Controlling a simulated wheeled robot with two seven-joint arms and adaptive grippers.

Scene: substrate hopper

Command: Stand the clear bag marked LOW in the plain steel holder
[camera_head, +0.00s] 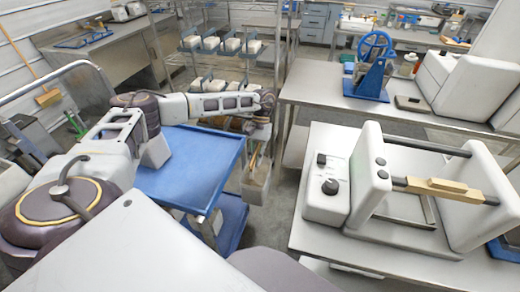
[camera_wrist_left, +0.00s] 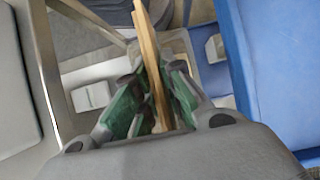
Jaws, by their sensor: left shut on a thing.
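My left gripper (camera_head: 256,146) reaches out past the far right corner of the blue tray table, pointing down. In the left wrist view its green-padded fingers (camera_wrist_left: 152,100) are shut on a thin, tan, wood-like strip (camera_wrist_left: 152,50), seen edge-on. A bit of the strip shows under the fingers in the head view (camera_head: 252,157). I cannot read any LOW mark, and I cannot make out a clear bag or tell which thing is the plain steel holder. My right gripper is out of view.
A pale box-like thing (camera_head: 257,186) is just below the left gripper. The blue tray table (camera_head: 190,183) is left of it. A steel bench (camera_head: 330,250) with a white framed machine (camera_head: 370,185) stands right. A wire rack (camera_head: 222,62) with several white packs stands behind.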

